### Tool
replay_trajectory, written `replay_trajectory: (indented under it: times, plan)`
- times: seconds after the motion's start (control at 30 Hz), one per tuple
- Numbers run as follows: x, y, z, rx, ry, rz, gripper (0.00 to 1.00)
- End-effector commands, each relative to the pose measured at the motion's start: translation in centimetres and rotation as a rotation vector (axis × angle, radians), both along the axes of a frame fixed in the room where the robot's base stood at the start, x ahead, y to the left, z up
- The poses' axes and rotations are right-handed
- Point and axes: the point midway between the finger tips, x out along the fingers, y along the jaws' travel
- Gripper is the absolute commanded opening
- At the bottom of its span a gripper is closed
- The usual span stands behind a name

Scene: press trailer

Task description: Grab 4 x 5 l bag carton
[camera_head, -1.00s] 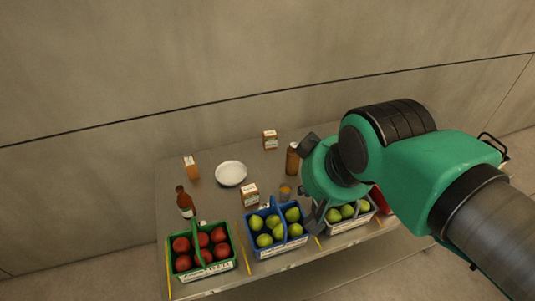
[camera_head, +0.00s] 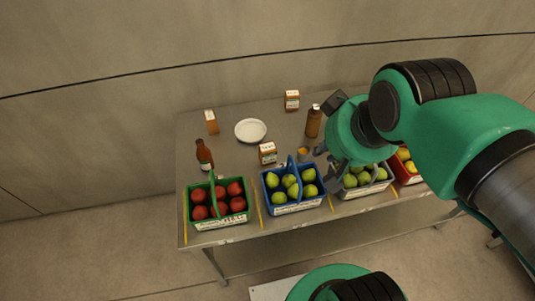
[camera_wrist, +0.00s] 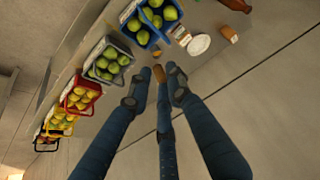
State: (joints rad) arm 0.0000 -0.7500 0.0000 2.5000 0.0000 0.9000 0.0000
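Three small orange-brown and white cartons stand on the metal table: one at the back (camera_head: 291,100), one at the left (camera_head: 211,121) and one near the front middle (camera_head: 268,152). Their print is too small to read, so I cannot tell which is the 4 x 5 l bag carton. In the wrist view, the front carton (camera_wrist: 181,36) and left carton (camera_wrist: 228,33) lie beyond my fingers. My gripper (camera_wrist: 158,92) has its dark fingers spread, with nothing held. In the head view it hangs over the right part of the table, partly hiding a grey basket.
A brown bottle (camera_head: 313,121), white plate (camera_head: 250,131) and small cup (camera_head: 303,154) stand near the cartons. A sauce bottle (camera_head: 204,155) is at the left. Fruit baskets, green (camera_head: 220,223), blue (camera_head: 299,209), grey and red, line the front edge. A wall (camera_head: 200,50) stands behind.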

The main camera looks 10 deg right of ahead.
Motion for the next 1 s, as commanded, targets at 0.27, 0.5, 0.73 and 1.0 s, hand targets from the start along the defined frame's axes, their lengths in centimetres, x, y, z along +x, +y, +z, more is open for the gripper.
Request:
replay_trajectory:
  times: [0.27, 0.5, 0.73, 1.0]
  plan:
    - [0.0, 0.0, 0.0, 0.0, 0.0, 0.0, 0.7]
    - [0.0, 0.0, 0.0, 0.0, 0.0, 0.0, 0.7]
    - [1.1, 0.1, 0.0, 0.0, 0.017, 0.004, 0.7]
    - [5.3, 0.6, -0.6, 0.0, 0.084, 0.016, 0.7]
